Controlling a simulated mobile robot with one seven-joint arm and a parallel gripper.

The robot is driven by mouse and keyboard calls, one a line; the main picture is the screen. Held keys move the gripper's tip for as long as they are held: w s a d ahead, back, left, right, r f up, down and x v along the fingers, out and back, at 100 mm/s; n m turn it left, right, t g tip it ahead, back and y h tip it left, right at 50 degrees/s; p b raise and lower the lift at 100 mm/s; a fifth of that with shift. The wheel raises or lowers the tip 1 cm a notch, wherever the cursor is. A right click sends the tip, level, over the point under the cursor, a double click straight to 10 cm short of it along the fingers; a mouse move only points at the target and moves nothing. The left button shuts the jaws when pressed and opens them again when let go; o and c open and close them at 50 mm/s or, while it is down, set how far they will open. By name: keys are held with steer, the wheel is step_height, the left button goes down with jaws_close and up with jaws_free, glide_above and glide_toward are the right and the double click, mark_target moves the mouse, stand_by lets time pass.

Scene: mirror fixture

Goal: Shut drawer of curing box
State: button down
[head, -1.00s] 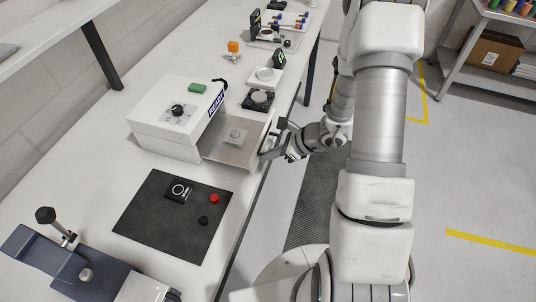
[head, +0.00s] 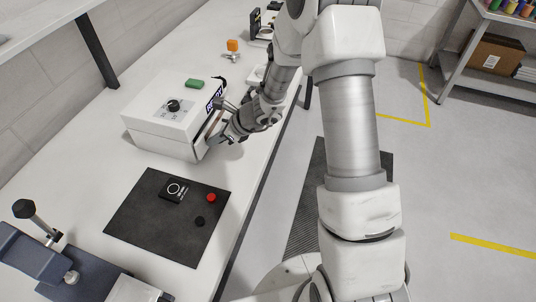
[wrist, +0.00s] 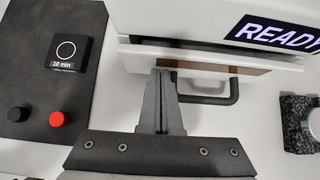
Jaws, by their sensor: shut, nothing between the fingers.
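The curing box (head: 165,130) is a white box with a dial and a READY display, on the bench left of my arm. Its drawer (wrist: 135,52) is in, or nearly in; a thin dark line shows between drawer front and box in the wrist view, and I cannot tell if it is fully closed. The drawer has a dark bar handle (wrist: 234,92). My gripper (head: 213,137) is at the drawer front. In the wrist view its fingers (wrist: 160,76) are together and empty, tips against or very near the front, left of the handle's right end. The drawer's inside is hidden.
A dark mat (head: 150,225) with a 10 min timer (head: 174,190), a red button (head: 211,197) and a black knob lies in front of the box. A blue-grey fixture (head: 60,270) stands at the near left.

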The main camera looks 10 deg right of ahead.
steer(key=shift+w+a+r, duration=0.1)
steer(key=shift+w+a, duration=0.15)
steer(key=shift+a, duration=0.2)
steer(key=shift+a+r, duration=0.1)
